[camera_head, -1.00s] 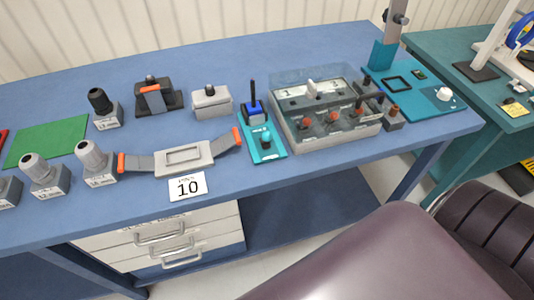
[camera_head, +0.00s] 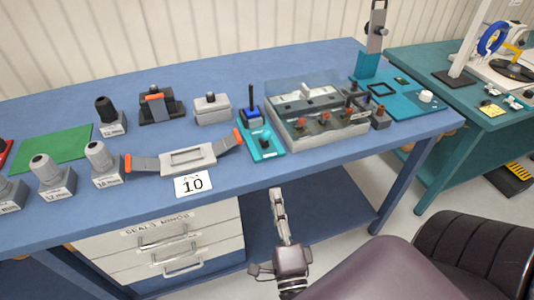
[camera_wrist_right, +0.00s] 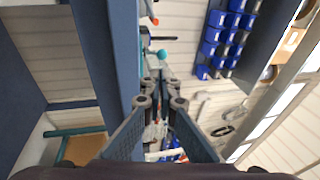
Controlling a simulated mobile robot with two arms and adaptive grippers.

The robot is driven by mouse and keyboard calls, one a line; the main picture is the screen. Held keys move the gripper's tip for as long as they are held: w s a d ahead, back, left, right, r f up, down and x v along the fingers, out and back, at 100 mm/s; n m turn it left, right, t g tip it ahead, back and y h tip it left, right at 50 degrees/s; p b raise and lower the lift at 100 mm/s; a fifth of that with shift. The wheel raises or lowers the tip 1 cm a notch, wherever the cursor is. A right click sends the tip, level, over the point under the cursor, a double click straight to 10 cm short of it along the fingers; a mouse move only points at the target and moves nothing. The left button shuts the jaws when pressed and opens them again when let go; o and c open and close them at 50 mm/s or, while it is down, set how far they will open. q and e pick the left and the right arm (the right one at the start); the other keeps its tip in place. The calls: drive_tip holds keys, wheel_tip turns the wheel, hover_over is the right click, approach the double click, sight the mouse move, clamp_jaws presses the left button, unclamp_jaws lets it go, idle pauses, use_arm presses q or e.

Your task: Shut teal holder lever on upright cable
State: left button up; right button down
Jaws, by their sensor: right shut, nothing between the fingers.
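The teal holder (camera_head: 266,152) lies near the front edge of the blue table, left of the clear-lidded box. A blue block (camera_head: 251,116) sits at its back end, and a thin black upright piece (camera_head: 252,95), apparently the cable, stands from it. A teal knob (camera_head: 267,142), apparently on the lever, is nearer the front; whether the lever is closed is too small to tell. A teal ball also shows in the right wrist view (camera_wrist_right: 162,54). My right gripper (camera_head: 277,194) is shut and empty, in front of the table edge, apart from the holder. My left gripper is out of view.
A grey cradle with orange-tipped arms (camera_head: 188,158) lies left of the holder. The clear-lidded box (camera_head: 318,132) with red knobs stands close on the right. A "10" card (camera_head: 194,184) is at the front edge.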

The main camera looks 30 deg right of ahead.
drive_tip(key=shift+d+r, duration=0.2)
drive_tip(key=shift+r, duration=0.05)
drive_tip(key=p, duration=0.4)
approach(267, 139)
drive_tip(key=x, duration=0.5)
drive_tip(key=shift+w+d+r, duration=0.15)
drive_tip(key=shift+w, duration=0.15)
drive_tip(key=shift+w+d+p, duration=0.3)
drive_tip(key=shift+w+p, duration=0.05)
drive_tip(key=shift+w, duration=0.25)
